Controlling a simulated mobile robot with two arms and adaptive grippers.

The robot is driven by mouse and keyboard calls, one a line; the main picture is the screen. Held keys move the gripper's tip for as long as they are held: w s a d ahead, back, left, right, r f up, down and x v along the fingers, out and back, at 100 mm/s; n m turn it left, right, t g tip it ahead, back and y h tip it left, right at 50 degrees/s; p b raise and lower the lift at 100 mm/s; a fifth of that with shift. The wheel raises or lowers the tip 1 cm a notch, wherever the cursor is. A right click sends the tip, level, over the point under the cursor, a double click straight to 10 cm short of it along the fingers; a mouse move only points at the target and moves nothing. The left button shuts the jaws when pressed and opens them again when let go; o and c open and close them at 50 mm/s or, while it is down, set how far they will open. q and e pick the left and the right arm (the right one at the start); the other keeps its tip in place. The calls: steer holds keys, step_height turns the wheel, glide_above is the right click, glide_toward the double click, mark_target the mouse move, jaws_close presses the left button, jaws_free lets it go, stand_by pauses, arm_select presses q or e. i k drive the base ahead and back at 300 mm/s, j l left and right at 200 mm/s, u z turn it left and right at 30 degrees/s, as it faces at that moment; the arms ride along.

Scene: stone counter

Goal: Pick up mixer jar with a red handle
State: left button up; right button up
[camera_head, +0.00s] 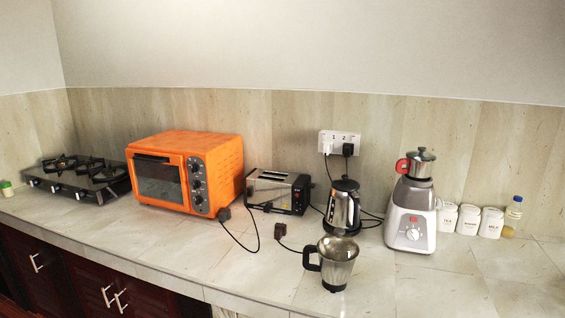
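The mixer jar with a red handle (419,163) is a small steel jar with a lid. It sits upright on top of the white and grey mixer base (410,222), and its red handle points to the left. A second, larger steel jar with a black handle (337,262) stands on the counter in front, to the left of the mixer. Neither of my grippers shows in the head view.
The stone counter (430,295) is clear in front of the mixer. A kettle (342,207), toaster (278,190) and orange oven (185,172) stand to the left, with loose cords. White canisters (468,219) and a bottle (513,213) stand close on the right.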

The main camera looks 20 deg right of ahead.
mark_target(416, 171)
steer(key=z, duration=1.5)
